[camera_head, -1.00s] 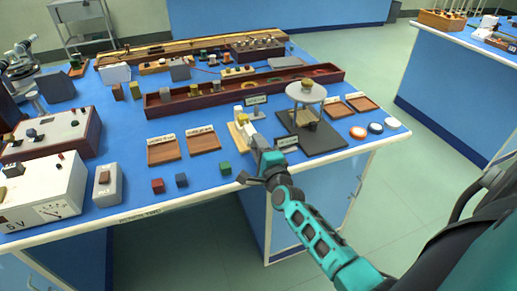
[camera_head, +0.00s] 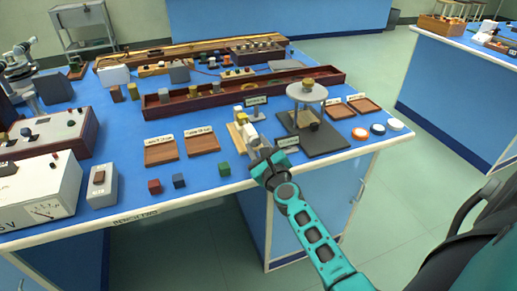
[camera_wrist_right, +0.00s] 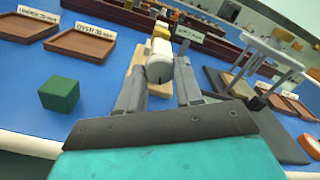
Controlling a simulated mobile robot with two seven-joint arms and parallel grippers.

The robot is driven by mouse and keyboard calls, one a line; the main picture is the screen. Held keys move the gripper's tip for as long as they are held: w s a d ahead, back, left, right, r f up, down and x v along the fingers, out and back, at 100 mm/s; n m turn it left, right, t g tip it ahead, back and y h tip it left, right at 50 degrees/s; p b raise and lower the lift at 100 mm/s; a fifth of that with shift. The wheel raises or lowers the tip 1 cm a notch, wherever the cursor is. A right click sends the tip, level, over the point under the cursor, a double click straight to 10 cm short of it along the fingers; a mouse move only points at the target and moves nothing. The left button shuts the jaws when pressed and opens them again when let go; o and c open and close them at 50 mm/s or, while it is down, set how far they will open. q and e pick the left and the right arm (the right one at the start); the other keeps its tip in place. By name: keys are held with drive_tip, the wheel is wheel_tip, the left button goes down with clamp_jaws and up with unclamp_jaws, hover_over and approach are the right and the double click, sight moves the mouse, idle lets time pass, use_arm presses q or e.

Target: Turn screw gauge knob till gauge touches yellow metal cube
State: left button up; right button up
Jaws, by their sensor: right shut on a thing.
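The screw gauge (camera_head: 239,128) stands on a light wooden base near the front edge of the blue bench. In the right wrist view its grey knob (camera_wrist_right: 158,70) lies between the fingers of my right gripper (camera_wrist_right: 158,86). A pale, cream-coloured part and the yellow metal cube (camera_wrist_right: 161,31) show beyond the knob. I cannot tell whether the gauge touches the cube. My right gripper also shows in the head view (camera_head: 258,155), reaching in from the front and shut on the knob. My left gripper is out of view.
A green cube (camera_wrist_right: 59,93) sits left of the gripper, with wooden trays (camera_head: 201,144) behind it. A stand with a round white top (camera_head: 306,92) and dark base is close on the right. Red and blue cubes lie further left.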

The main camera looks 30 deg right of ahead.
drive_tip(key=shift+r+m, duration=0.1)
drive_tip(key=shift+m, duration=1.8)
drive_tip(key=o, duration=1)
drive_tip(key=shift+o, duration=0.2)
